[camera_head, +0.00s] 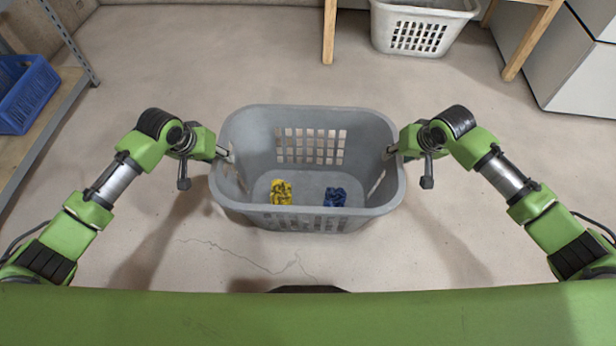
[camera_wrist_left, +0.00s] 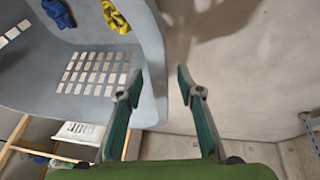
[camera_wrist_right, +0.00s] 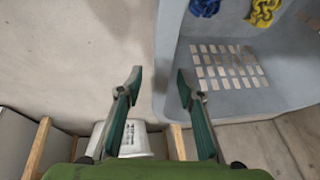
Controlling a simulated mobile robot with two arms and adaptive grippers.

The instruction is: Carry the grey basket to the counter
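The grey basket (camera_head: 300,118) stands upright in the middle of the head view, with a yellow cloth (camera_head: 281,192) and a blue cloth (camera_head: 335,197) inside. My left gripper (camera_head: 226,154) is at its left side wall, and my right gripper (camera_head: 392,151) is at its right side wall. In the left wrist view the fingers (camera_wrist_left: 158,84) are apart, one on each side of the basket wall (camera_wrist_left: 152,40). In the right wrist view the fingers (camera_wrist_right: 159,82) are also apart around the wall (camera_wrist_right: 168,40). No counter is clearly identifiable.
A white basket (camera_head: 425,12) stands at the top, near wooden legs (camera_head: 329,32). A pale cabinet (camera_head: 560,65) is at the upper right. A shelf (camera_head: 40,140) with a blue crate (camera_head: 27,95) is at the left. The floor (camera_head: 200,65) beyond the grey basket is clear.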

